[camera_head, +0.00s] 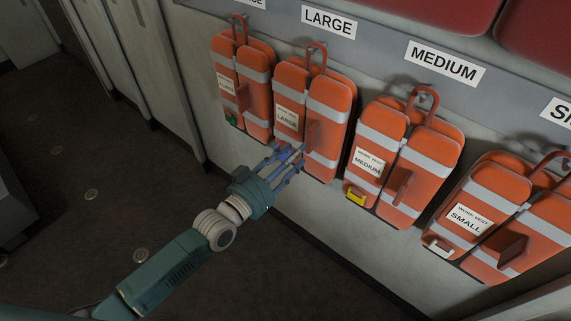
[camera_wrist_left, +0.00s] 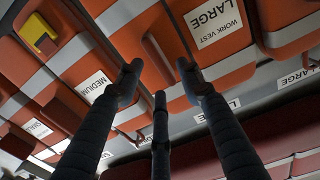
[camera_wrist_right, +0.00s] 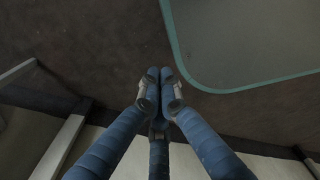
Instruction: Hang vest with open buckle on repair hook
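Several orange work vests with grey bands hang by loops in a row in the head view. They are a left vest (camera_head: 258,92) with a green buckle (camera_head: 232,119), a LARGE vest (camera_head: 327,97), a MEDIUM vest (camera_head: 431,150) with a yellow buckle (camera_head: 356,197), and a SMALL vest (camera_head: 500,187) with a whitish buckle (camera_head: 438,246). My left gripper (camera_head: 296,157) is open and empty at the LARGE vest's lower part, hiding its lower left corner. Contact is unclear. My right gripper (camera_wrist_right: 160,76) is shut and empty over the floor. I cannot tell which buckle is open. No repair hook is identifiable.
Size signs, such as the MEDIUM sign (camera_head: 445,63), line the grey rail above the vests. Dark red panels (camera_head: 440,12) are above it. A teal-edged surface (camera_wrist_right: 245,45) shows in the right wrist view.

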